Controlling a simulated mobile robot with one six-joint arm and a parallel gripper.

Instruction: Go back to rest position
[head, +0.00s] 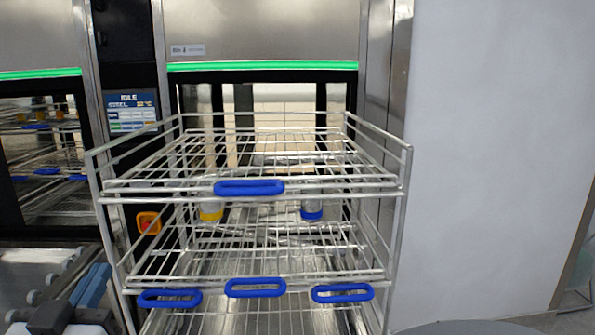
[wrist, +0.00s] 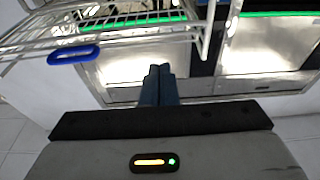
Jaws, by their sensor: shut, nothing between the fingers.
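My gripper (wrist: 160,70) shows in the wrist view with its two blue fingers side by side and touching, with nothing between them. In the head view my gripper (head: 101,270) is at the lower left corner, its blue fingers pointing up and to the right. Most of my arm is out of view.
A wire rack (head: 406,190) with blue handles (head: 249,188) stands before a washer with a green light strip (head: 262,66). A yellow-based item (head: 211,211) and a blue-based item (head: 312,211) sit inside. A white wall (head: 490,150) is at right.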

